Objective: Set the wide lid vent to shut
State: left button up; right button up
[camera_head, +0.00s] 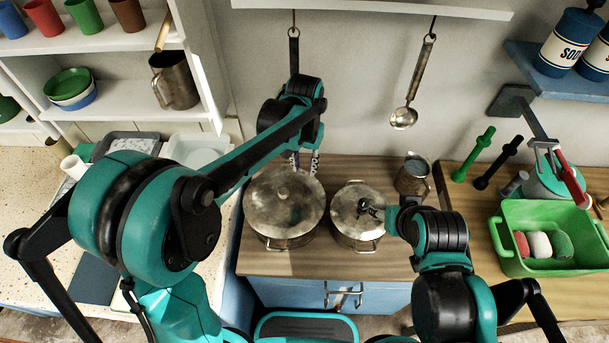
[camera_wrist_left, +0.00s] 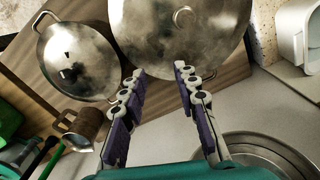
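The wide metal pot lid (camera_head: 286,203) sits on the larger pot on the wooden counter. It also shows in the left wrist view (camera_wrist_left: 150,25), with a small round fitting on top (camera_wrist_left: 183,17); I cannot make out the vent's setting. My left gripper (camera_head: 304,168) is at the far edge of this lid, fingers pointing down. In the left wrist view its two fingers (camera_wrist_left: 160,72) are apart with nothing between them.
A metal jug (camera_head: 412,176) stands behind the smaller pot. A ladle (camera_head: 405,116) hangs on the wall. A green bin (camera_head: 520,262) with coloured rolls is at right. Shelves with cups (camera_head: 86,15) are at left. My left arm hides part of the left counter.

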pick_arm(q)
jog(key=shift+r, duration=1.55)
jog(key=s+a+f+n+t+b, duration=0.1)
jog(key=s+a+f+t+b, duration=0.1)
jog(key=s+a, duration=0.5)
jog(key=s+a+f+n+t+b, duration=0.2)
jog(key=s+a+t+b, duration=0.2)
jog(key=s+a, duration=0.4)
jog(key=shift+s+a+n+t, duration=0.2)
jog(key=shift+s+n+t, duration=0.1)
jog(key=shift+s+t, duration=0.25)
